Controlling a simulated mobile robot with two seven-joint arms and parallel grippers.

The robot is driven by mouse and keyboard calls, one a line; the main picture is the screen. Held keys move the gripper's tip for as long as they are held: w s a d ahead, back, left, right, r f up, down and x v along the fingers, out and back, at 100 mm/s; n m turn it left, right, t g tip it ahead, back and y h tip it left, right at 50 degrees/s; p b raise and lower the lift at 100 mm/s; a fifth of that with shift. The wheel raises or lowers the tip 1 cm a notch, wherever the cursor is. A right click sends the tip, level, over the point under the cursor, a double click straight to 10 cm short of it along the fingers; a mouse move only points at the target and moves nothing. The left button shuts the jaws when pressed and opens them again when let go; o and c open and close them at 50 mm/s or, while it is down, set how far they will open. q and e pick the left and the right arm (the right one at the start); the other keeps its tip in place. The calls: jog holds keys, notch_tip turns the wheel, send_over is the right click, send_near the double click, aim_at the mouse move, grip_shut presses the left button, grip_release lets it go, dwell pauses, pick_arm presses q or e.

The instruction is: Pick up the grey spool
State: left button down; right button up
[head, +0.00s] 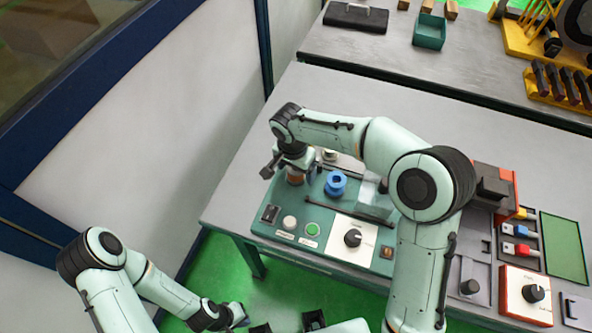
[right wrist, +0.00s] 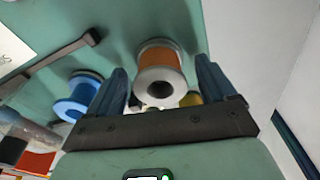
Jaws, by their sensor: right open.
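The grey spool (right wrist: 160,88), with a pale grey flange and copper-coloured winding, stands on the green panel. In the right wrist view it shows between the two fingers of my open right gripper (right wrist: 162,88); I cannot tell whether they touch it. In the head view my right gripper (head: 285,163) is over the spool (head: 295,179) and hides its top. My left gripper (head: 236,314) is low at the bottom left, away from the table; its jaws are not clear.
A blue spool (head: 335,183) stands close beside the grey one and also shows in the right wrist view (right wrist: 78,98). A pale spool (head: 329,155) stands behind. Knobs and buttons (head: 312,229) line the front of the panel. The table's left part (head: 250,185) is clear.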

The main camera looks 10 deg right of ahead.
jog(key=shift+f, duration=0.1)
jog(key=c, duration=1.1)
